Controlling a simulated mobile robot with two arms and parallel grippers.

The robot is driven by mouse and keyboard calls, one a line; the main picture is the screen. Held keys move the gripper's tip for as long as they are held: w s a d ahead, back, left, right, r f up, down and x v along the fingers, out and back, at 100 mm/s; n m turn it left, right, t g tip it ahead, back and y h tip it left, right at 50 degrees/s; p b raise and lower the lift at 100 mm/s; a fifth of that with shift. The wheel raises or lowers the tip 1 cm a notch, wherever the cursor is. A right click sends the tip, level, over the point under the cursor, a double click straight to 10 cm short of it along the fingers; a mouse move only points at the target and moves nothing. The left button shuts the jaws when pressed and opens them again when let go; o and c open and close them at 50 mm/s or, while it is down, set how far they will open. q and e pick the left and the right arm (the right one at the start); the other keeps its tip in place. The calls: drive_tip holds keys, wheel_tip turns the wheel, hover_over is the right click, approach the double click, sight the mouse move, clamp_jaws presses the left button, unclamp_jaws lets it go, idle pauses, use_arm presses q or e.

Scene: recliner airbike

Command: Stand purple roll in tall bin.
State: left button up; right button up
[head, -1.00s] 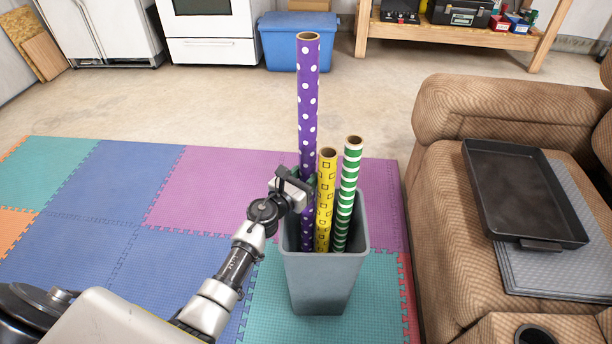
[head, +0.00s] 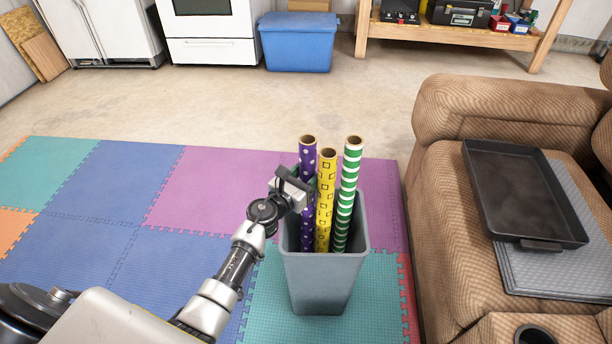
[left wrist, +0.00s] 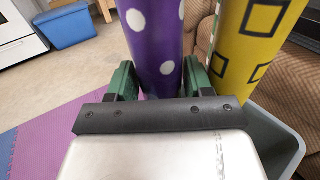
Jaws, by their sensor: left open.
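The purple roll with white dots (head: 307,156) stands upright in the tall grey bin (head: 324,284), at its left side. A yellow roll (head: 326,190) and a green striped roll (head: 350,185) stand beside it in the bin, their tops at a similar height. My left gripper (head: 305,187) is at the purple roll, above the bin's rim. In the left wrist view, its green fingers (left wrist: 160,82) are open, one on each side of the purple roll (left wrist: 155,35). The roll's lower end is hidden inside the bin. My right gripper is not in view.
The bin stands on coloured foam mats (head: 115,205). A brown recliner (head: 440,190) with a black tray (head: 520,195) on it is at the right. A blue storage box (head: 297,42) stands at the back. The floor left of the bin is clear.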

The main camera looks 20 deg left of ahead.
use_arm(q)
drive_tip(key=o, duration=0.4)
drive_tip(key=shift+c, duration=0.2)
drive_tip(key=v, duration=1)
drive_tip(key=shift+s, duration=0.4)
